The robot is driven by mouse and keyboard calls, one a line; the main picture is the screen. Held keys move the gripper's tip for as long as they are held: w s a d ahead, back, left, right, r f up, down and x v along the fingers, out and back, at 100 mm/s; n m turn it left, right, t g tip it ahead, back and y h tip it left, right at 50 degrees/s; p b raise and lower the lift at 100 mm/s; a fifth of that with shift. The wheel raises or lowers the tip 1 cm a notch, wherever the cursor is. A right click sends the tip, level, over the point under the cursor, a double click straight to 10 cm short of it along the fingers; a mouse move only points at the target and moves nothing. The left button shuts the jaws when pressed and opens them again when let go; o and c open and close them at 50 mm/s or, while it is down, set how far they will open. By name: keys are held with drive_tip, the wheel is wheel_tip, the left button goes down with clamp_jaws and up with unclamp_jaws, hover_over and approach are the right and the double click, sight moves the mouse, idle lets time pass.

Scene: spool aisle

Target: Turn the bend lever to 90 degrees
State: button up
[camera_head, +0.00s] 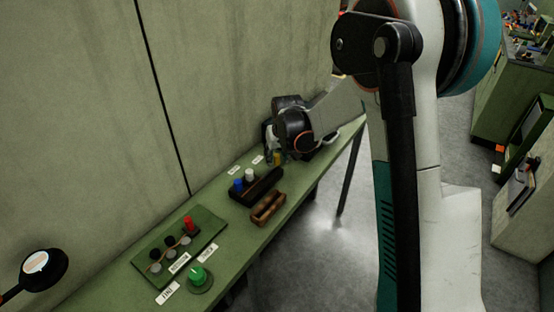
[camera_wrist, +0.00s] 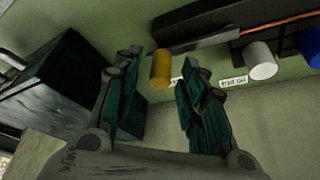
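My gripper (camera_wrist: 168,66) is open, with its two dark green fingers apart. A yellow cylindrical handle (camera_wrist: 160,72) stands between the fingertips in the wrist view, nearer the left finger, and I see no clear contact. It sits by the end of a grey flat bar (camera_wrist: 195,48), which looks like the bend lever; its angle is hard to read. In the head view the yellow handle (camera_head: 277,158) shows just below my wrist, which hides most of the gripper. The black bender block (camera_wrist: 215,18) carries a copper-coloured rod, a white post (camera_wrist: 260,62) and a blue post (camera_wrist: 311,45).
A green bench (camera_head: 225,235) runs along the wall. On it are a brown open tray (camera_head: 268,208), a panel with a red knob (camera_head: 188,224) and a green knob (camera_head: 198,275). A dark box (camera_wrist: 50,90) stands close left of my fingers in the wrist view.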

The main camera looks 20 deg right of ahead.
drive_tip(key=shift+w+f, duration=0.1)
drive_tip(key=shift+f, duration=0.15)
clamp_jaws()
